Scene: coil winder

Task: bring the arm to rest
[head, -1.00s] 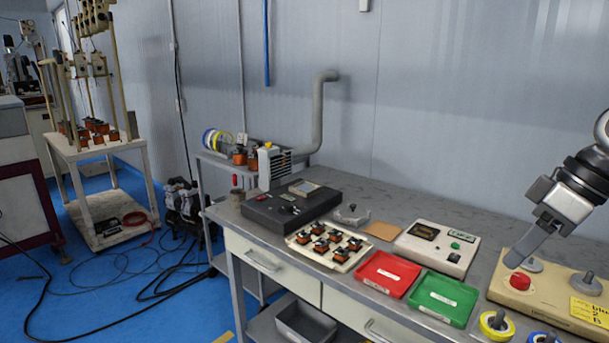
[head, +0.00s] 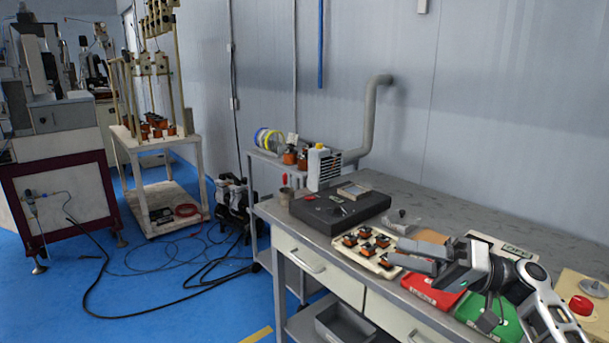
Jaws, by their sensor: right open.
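My right gripper (head: 394,252) is open, with its two fingers pointing left and nothing visible between them. Its fingertips show over the right edge of the white tray of coils (head: 340,245); I cannot tell how high above it they are. The wrist and arm come in from the lower right and partly hide the red tray (head: 432,293), the green tray (head: 503,325) and a light-coloured meter box (head: 518,249). My left gripper is not in view.
The grey workbench (head: 455,222) carries a black instrument (head: 330,208) and, at far right, a beige box with a red button (head: 581,305). A grey pipe (head: 371,115) rises behind.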

